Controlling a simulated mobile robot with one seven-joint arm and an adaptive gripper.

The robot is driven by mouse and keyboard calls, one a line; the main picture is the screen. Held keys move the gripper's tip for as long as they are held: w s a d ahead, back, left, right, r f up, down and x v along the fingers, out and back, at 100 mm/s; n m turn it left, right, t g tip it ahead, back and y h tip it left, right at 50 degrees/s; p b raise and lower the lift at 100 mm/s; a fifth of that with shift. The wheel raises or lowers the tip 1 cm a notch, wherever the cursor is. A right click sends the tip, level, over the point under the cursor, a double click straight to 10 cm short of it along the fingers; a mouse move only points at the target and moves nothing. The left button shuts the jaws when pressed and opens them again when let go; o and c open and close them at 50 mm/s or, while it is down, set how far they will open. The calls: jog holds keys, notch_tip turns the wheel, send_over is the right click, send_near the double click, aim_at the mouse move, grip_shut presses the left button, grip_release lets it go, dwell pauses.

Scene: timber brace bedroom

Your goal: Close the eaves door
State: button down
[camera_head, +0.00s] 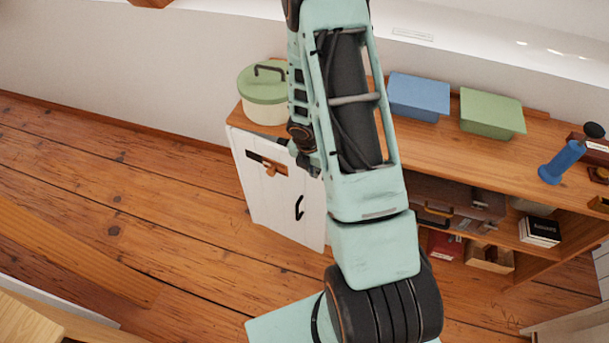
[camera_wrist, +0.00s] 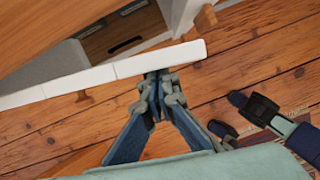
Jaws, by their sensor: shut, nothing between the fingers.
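The white eaves door (camera_head: 270,200) stands partly open at the left end of a low wooden unit, with a black handle (camera_head: 299,207) and a wooden latch (camera_head: 267,167) on its outer face. In the wrist view the door (camera_wrist: 80,83) shows nearly edge-on from above, with a gap between it and the unit. My gripper (camera_wrist: 158,78) is shut and empty, its tips at the door's outer face near the free end. They look touching or very close; I cannot tell which. In the head view my arm hides the door's right part and the gripper is not clear.
Plank floor (camera_head: 170,200) left of the door is clear.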

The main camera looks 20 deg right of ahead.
jog(key=d+p, duration=0.1)
jog(key=w+d+p, duration=0.1)
jog(key=w+n, duration=0.1)
jog(key=shift+w+d+r+p, duration=0.2)
jog(key=shift+d+r+p, duration=0.05)
jog(key=shift+d+p, duration=0.15)
jog(key=shift+w+d+f+n+p, duration=0.15)
jog(key=shift+w+d+n+p, duration=0.45)
jog(key=shift+w+d+p, duration=0.2)
